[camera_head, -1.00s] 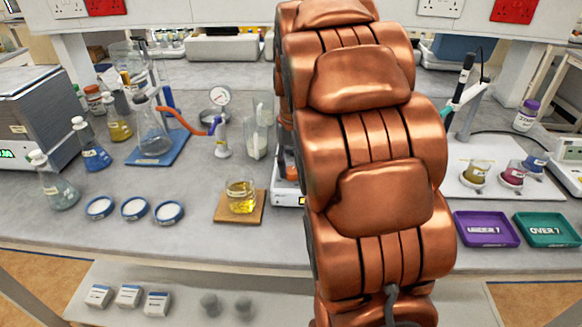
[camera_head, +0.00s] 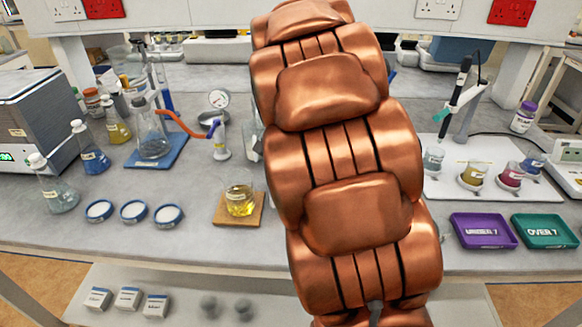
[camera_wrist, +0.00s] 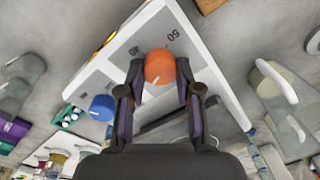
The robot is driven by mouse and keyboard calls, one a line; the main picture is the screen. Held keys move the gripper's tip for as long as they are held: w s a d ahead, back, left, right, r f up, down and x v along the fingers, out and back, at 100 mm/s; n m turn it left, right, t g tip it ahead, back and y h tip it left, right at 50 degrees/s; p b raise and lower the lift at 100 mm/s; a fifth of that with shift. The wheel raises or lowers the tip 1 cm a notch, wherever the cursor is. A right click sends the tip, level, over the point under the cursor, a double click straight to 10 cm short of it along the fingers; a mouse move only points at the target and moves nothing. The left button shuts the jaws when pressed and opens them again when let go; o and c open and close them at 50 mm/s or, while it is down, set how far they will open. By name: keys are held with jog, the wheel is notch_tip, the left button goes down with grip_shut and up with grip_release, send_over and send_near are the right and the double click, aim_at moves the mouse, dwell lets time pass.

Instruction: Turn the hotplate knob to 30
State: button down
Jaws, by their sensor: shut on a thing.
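The hotplate (camera_wrist: 92,78) shows in the wrist view as a tilted white body with a grey panel and printed numbers. One number reads 50; another to its left is too small to read surely. An orange knob (camera_wrist: 159,64) with a pale pointer line sits on the panel. My gripper (camera_wrist: 160,79) is shut on the orange knob, one finger on each side. A blue knob (camera_wrist: 102,107) sits to the left, outside the fingers. In the head view my arm hides the hotplate and my gripper.
A yellow-liquid beaker (camera_head: 240,200) stands on a wooden board (camera_head: 223,215) left of my arm. To the right are coloured beakers (camera_head: 474,174), a purple tray (camera_head: 483,245) and a green tray (camera_head: 545,245). A glass vessel (camera_wrist: 285,108) stands right of the hotplate in the wrist view.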

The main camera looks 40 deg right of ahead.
jog(key=shift+m, duration=0.8)
jog(key=c, duration=0.8)
grip_release()
jog(key=shift+s+r, duration=0.15)
jog(key=shift+r, duration=2.85)
jog(key=shift+s+r, duration=0.1)
jog(key=shift+r, duration=2.85)
